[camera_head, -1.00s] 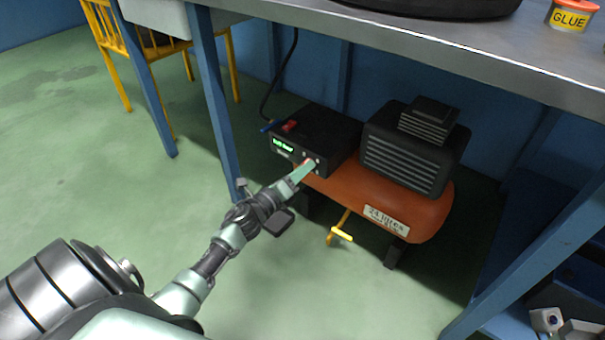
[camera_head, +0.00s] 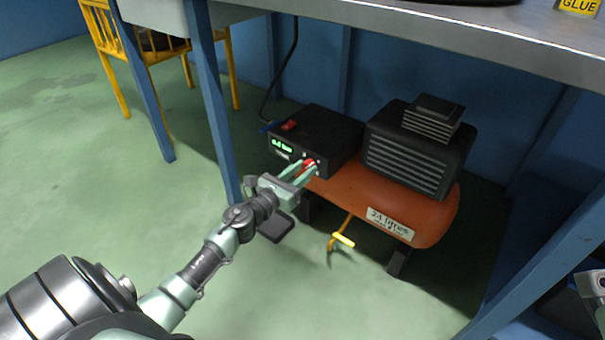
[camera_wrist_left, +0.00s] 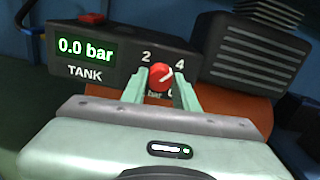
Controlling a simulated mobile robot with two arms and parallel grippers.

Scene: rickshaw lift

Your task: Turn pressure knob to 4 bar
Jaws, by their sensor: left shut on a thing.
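The red pressure knob (camera_wrist_left: 160,77) is on the front of the black compressor box (camera_head: 335,133), between the printed marks 2 and 4 in the left wrist view. The white line on the knob points up and right, toward the 4. My left gripper (camera_head: 306,167) has its two pale green fingers on either side of the knob, shut on it; it also shows in the left wrist view (camera_wrist_left: 160,82). The green display (camera_wrist_left: 83,49) reads 0.0 bar, with TANK printed below it.
The orange tank (camera_head: 435,222) with a black motor (camera_head: 415,155) sits under the grey workbench (camera_head: 480,30). A blue table leg (camera_head: 216,100) stands left of the box, close to my left arm. A yellow valve handle (camera_head: 343,240) hangs below the tank. A red switch (camera_head: 290,126) tops the box.

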